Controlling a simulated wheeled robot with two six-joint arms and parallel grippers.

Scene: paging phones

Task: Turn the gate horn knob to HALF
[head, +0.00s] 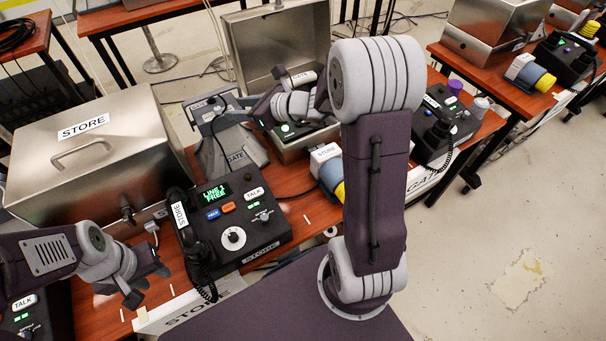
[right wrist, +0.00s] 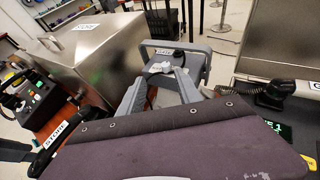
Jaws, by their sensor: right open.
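The grey gate horn (head: 218,150), labelled GATE, stands on the wooden table between two steel boxes. Its upper part has a pale panel with a small dark part; the knob and its setting are too small to read. The horn also shows in the right wrist view (right wrist: 193,52), with a pale shape in front of it. My right gripper (head: 262,108) is open, just right of the horn's upper part and apart from it as far as I can tell. My left gripper (head: 146,284) looks open and empty, low at the left beside the STORE phone.
The STORE phone (head: 238,212) and closed STORE box (head: 90,148) are left and in front. An open steel box (head: 275,45) behind my right gripper holds a phone. Another phone (head: 440,125) is further right.

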